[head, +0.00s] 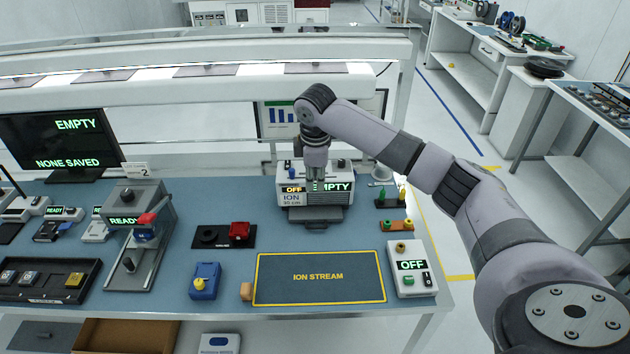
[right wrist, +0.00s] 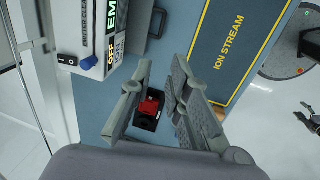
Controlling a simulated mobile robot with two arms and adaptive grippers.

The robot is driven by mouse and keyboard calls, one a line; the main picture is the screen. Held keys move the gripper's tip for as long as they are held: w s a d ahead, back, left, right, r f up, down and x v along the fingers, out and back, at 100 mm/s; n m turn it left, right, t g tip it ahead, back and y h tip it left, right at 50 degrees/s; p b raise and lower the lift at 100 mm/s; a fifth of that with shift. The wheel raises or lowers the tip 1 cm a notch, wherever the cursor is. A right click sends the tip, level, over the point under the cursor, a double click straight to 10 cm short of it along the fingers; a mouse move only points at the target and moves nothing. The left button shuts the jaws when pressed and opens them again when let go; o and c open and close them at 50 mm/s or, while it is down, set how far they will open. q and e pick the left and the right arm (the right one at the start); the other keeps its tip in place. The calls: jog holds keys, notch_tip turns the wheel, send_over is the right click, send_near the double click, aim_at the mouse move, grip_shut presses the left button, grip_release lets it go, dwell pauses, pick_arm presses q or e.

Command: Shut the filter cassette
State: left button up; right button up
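The filter cassette appears to be the dark grey drawer-like part (head: 315,215) with a handle, sticking out low at the front of the white ionizer (head: 341,193). It also shows in the right wrist view (right wrist: 138,40), at the top. I cannot tell exactly how far out it stands. My right gripper (head: 318,186) points down in front of the ionizer, hiding part of its EMPTY display. In the wrist view the right gripper's fingers (right wrist: 160,106) are apart with nothing held between them. My left gripper does not show in the head view.
The yellow-edged ION STREAM mat (head: 318,295) lies in front of the ionizer. A red block (head: 239,231) on a black base stands left of it. A white OFF box (head: 411,268) is at right, near small green and orange parts. A grey READY stand (head: 150,262) is farther left.

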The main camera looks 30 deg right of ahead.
notch_tip(320, 180, up, 10)
jog(key=s+a, duration=0.1)
jog(key=shift+s+r, duration=0.15)
jog(key=shift+s, duration=0.25)
